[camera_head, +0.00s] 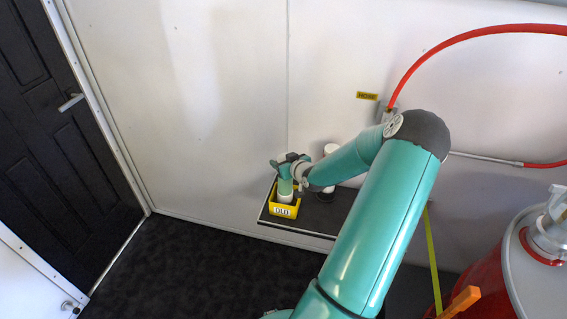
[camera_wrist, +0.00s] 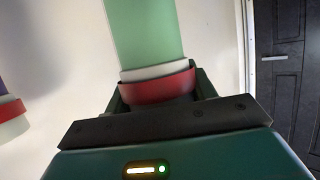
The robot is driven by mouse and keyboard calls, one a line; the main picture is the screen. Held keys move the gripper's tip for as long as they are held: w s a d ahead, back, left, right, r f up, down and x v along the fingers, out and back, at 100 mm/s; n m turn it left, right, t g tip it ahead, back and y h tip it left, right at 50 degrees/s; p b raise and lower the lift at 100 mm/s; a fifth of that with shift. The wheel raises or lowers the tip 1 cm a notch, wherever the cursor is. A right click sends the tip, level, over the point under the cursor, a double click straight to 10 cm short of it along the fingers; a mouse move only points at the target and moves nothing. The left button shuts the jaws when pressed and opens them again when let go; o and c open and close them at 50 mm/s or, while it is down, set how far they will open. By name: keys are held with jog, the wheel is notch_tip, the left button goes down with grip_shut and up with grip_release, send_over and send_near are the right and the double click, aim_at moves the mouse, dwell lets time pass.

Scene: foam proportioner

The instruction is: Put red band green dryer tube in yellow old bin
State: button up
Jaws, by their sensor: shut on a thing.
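The green dryer tube (camera_wrist: 146,35) with a white ring and a red band (camera_wrist: 158,86) fills the middle of the wrist view. My gripper (camera_wrist: 160,100) is shut on its red-banded end. In the head view the green tube (camera_head: 285,184) hangs below my gripper (camera_head: 288,165), roughly upright. Its pale lower end (camera_head: 285,197) is inside the opening of the yellow bin (camera_head: 284,211), which is labelled OLD. I cannot tell whether it touches the bin's floor. The bin sits at the left end of a dark shelf.
A white-topped tube (camera_head: 330,150) stands on the dark shelf (camera_head: 325,215), right of the bin and partly behind my arm. Another tube with a red band (camera_wrist: 12,110) shows at the wrist view's left edge. A red tank (camera_head: 500,270) stands at right. The wall is close behind.

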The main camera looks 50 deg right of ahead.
jog(key=shift+f, duration=0.3)
jog(key=o, duration=1.6)
jog(key=shift+o, duration=0.2)
jog(key=shift+s+r, duration=0.2)
jog(key=shift+s, duration=0.1)
jog(key=v, duration=1.1)
jog(key=shift+s+a, duration=0.15)
jog(key=shift+s, duration=0.05)
